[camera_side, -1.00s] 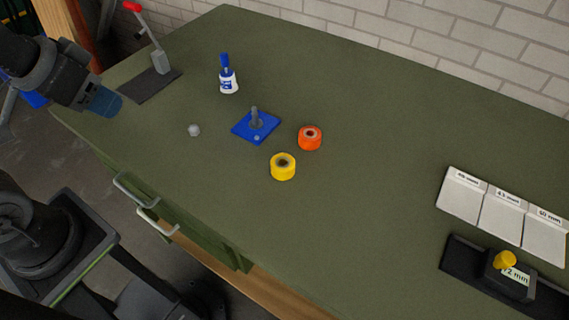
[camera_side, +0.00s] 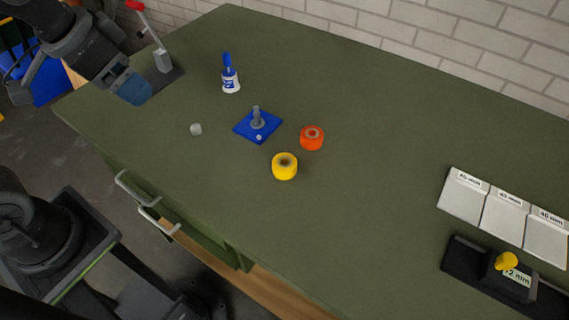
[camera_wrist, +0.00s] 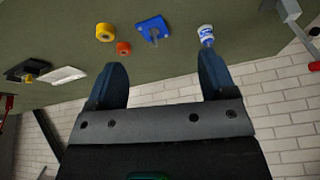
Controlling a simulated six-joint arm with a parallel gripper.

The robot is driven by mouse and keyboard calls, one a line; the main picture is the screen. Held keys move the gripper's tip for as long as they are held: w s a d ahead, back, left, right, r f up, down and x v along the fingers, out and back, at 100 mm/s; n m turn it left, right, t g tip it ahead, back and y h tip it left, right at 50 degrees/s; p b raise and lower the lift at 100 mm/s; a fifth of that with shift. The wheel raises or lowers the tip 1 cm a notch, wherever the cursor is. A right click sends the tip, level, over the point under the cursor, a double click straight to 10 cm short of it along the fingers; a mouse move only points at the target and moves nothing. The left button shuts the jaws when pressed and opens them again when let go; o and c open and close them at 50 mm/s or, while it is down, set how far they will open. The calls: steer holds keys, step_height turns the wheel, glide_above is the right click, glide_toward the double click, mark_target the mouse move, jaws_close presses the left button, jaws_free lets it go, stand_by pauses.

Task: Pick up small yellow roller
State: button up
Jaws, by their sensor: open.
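The yellow roller (camera_side: 285,167) stands on the green bench near its middle, with a dark hole in its top. It also shows in the wrist view (camera_wrist: 105,32), at the upper left. An orange roller (camera_side: 312,138) stands close behind it to the right, apart from it. My gripper (camera_side: 130,88) is above the far left end of the bench, well away from the rollers. In the wrist view my gripper (camera_wrist: 162,80) has its two blue fingers wide apart with nothing between them.
A blue plate with an upright pin (camera_side: 257,125), a small grey nut (camera_side: 196,129) and a blue-white bottle (camera_side: 230,75) stand left of the rollers. A red-handled lever tool (camera_side: 160,58) is near my gripper. Labelled white blocks (camera_side: 505,213) and a black gauge (camera_side: 510,276) lie right. Bench middle-right is clear.

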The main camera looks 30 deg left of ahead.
steer(key=w+d+f+m+g, duration=0.1)
steer(key=w+d+m+g, duration=0.2)
steer(key=w+d+m, duration=0.5)
steer(key=m+g, duration=0.2)
glide_above(286, 161)
step_height(286, 161, down, 7)
steer(key=f, duration=0.7)
steer(key=shift+s+f, duration=0.2)
steer(key=shift+f, duration=0.2)
steer(key=shift+s+d+f, duration=0.1)
steer(key=shift+f, duration=1.25)
steer(key=shift+s+d+f, duration=0.1)
steer(key=shift+f, duration=1.2)
steer(key=shift+c, duration=0.3)
steer(key=c, duration=0.9)
steer(key=shift+r, duration=0.15)
steer(key=shift+c, duration=0.2)
